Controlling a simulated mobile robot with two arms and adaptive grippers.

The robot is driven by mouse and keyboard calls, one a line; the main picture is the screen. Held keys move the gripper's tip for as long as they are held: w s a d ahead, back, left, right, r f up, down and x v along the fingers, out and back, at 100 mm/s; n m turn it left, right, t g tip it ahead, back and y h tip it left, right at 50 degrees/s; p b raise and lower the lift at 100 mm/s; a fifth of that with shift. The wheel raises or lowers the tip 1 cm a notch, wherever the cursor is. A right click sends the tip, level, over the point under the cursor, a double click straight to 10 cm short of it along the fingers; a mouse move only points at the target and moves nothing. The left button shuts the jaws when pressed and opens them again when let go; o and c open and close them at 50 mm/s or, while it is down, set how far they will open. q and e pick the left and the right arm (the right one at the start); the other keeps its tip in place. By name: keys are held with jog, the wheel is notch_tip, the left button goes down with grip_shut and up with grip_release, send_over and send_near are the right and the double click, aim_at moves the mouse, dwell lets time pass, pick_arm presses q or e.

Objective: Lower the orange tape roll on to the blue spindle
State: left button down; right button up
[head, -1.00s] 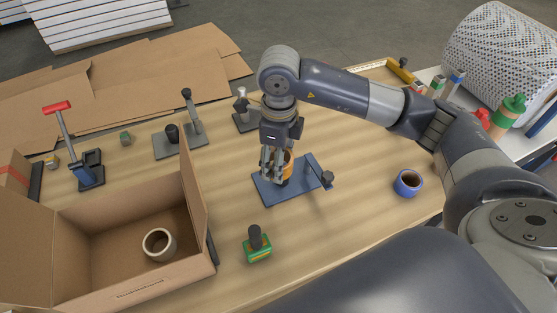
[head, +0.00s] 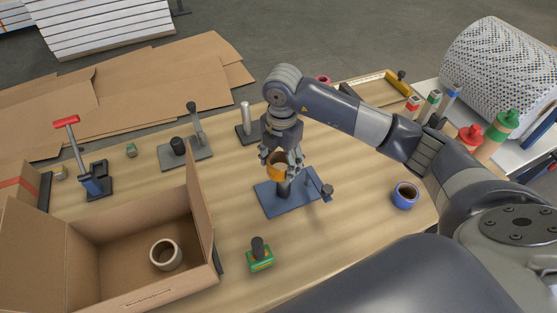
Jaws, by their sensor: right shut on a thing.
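An orange tape roll (head: 276,173) is held in my right gripper (head: 281,163), whose fingers close on it from the sides. The gripper points down over the blue spindle stand (head: 302,204), a flat blue plate with a dark upright post (head: 284,190). The lower part of the post shows just below the roll. The roll and fingers hide its top, so I cannot tell whether the tip is inside the roll's hole. The roll looks slightly tilted. My left gripper is not in view.
A side arm with a dark knob (head: 326,191) rises at the plate's right. A blue tape roll (head: 405,196) lies to the right. An open cardboard box (head: 110,275) with a pale roll (head: 165,254) stands front left. A green-based stamp (head: 260,260) stands in front.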

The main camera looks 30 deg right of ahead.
aim_at(284, 184)
jog(key=m, duration=0.3)
jog(key=d+m, duration=0.1)
jog(key=m, duration=0.1)
jog(key=shift+w+f+p, duration=0.25)
jog(key=shift+p, duration=0.15)
jog(key=shift+w+d+f+m, duration=0.1)
jog(key=shift+d+f+m, duration=0.05)
jog(key=shift+m, duration=0.6)
jog(key=shift+d+f+m, duration=0.1)
jog(key=shift+m, duration=0.65)
jog(key=shift+f, duration=0.1)
jog(key=shift+f+b, duration=3.65)
jog(key=shift+f, duration=1.65)
jog(key=o, duration=1.1)
